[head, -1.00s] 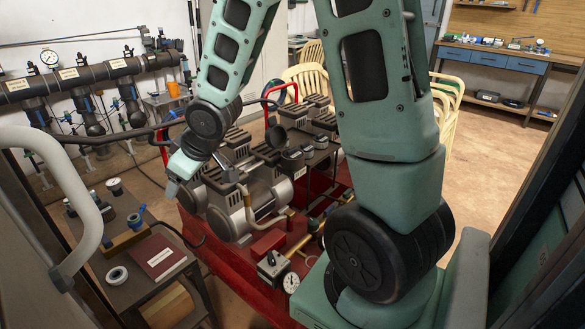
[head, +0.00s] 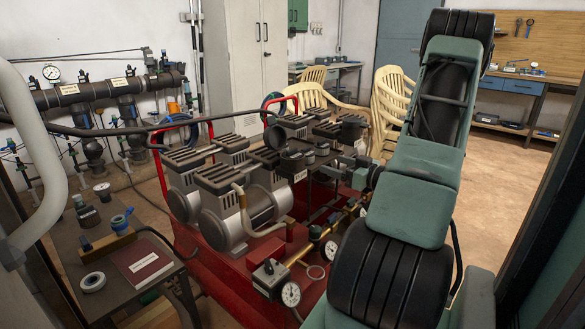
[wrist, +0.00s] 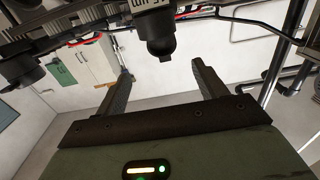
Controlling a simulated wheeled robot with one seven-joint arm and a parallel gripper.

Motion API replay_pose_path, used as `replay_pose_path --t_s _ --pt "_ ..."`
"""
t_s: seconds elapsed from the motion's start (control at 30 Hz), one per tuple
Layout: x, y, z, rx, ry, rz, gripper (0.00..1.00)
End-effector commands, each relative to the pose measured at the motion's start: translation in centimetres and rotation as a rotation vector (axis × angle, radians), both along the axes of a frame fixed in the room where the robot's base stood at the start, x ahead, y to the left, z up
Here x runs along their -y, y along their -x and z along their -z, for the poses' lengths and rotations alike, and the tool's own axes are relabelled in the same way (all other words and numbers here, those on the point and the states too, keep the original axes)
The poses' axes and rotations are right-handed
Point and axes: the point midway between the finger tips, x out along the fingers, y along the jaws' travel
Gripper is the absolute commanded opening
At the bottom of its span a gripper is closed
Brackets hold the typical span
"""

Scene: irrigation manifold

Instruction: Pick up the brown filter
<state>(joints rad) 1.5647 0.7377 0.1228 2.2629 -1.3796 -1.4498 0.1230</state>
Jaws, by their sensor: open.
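My gripper (head: 342,161) is beside the dark round filter-like parts on top of the compressor rig, partly hidden by my arm. In the wrist view its two fingers (wrist: 165,84) are wide apart with nothing between them. A dark capped part (wrist: 160,38) with a pale label shows just beyond the fingertips, apart from them. In the head view, several dark round parts, such as one at the middle (head: 292,161) and one farther back (head: 275,137), sit on the rig. I cannot tell which is the brown filter.
The red-framed compressor rig (head: 225,270) fills the middle, with silver tanks and gauges (head: 290,294). A side table (head: 85,262) at left holds a white tape roll, a dark red book (head: 141,260) and a brown block. Cream chairs (head: 388,105) stand behind; open floor lies at right.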

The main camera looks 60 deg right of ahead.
Motion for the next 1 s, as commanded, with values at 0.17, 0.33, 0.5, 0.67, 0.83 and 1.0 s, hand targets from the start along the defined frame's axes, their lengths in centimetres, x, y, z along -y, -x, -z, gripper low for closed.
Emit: replay_pose_path --t_s 0.17,0.33,0.5,0.67,0.83,1.0 --pt "0.3 -1.1 0.0 0.015 -0.001 -0.001 0.71" --pt "0.6 -4.6 0.1 0.014 -0.001 -0.002 0.71" --pt "1.0 -8.1 0.0 0.014 0.0 -0.001 0.71" --pt "1.3 -10.3 0.0 0.013 -0.001 0.002 0.71" --pt "1.4 -11.2 0.0 0.012 -0.002 0.002 0.71" --pt "1.6 -13.4 0.1 0.013 -0.001 0.0 0.71"
